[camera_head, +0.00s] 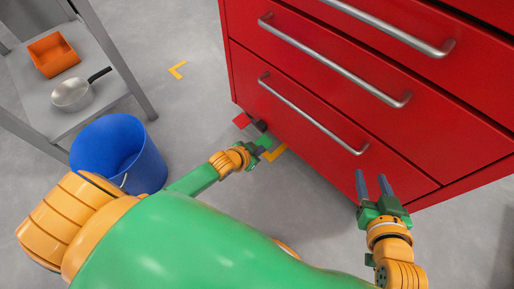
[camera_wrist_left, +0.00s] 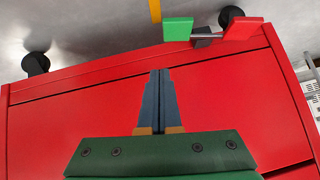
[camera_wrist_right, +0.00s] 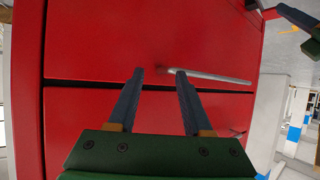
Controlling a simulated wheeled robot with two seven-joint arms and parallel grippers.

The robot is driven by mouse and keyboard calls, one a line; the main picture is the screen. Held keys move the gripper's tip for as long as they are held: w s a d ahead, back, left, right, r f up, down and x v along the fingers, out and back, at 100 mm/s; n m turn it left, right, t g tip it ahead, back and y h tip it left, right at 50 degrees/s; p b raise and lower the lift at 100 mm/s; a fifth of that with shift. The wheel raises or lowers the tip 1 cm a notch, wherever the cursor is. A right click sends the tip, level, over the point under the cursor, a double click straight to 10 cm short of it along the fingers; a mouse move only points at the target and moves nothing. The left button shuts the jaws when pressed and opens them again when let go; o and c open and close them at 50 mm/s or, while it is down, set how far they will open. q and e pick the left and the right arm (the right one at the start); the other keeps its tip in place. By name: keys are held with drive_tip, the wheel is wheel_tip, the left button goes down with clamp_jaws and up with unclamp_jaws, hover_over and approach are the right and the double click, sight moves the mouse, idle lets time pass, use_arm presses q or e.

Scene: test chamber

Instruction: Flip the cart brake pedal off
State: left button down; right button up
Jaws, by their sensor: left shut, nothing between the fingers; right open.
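The brake pedal has a green plate (camera_wrist_left: 178,29) and a red plate (camera_wrist_left: 243,28) joined by a grey rod, near a black caster at the cart's lower edge. In the head view its red plate (camera_head: 242,120) and green plate (camera_head: 265,141) show beside my left gripper (camera_head: 264,150). The left gripper is shut and empty; its fingertips (camera_wrist_left: 158,72) point toward the pedal side, and contact cannot be told. The red cart (camera_head: 330,110) has drawers with grey bar handles. My right gripper (camera_head: 373,180) is open and empty in front of the cart's lower drawer; it also shows in the right wrist view (camera_wrist_right: 160,72).
A blue bucket (camera_head: 150,165) stands on the floor at left. A grey shelf (camera_head: 100,100) beside it holds an orange bin (camera_head: 52,54) and a metal pan (camera_head: 72,94). Yellow floor marks lie nearby.

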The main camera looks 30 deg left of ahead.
drive_tip(key=s+d+f+g+h+p, duration=0.1)
drive_tip(key=s+d+f+g, duration=0.1)
drive_tip(key=s+f+g, duration=0.3)
drive_tip(key=shift+s+d+f+g, duration=0.15)
drive_tip(key=shift+s+f+g, duration=0.25)
drive_tip(key=shift+s+f, duration=0.7)
drive_tip(key=shift+s+r, duration=0.1)
drive_tip(key=shift+r, duration=0.05)
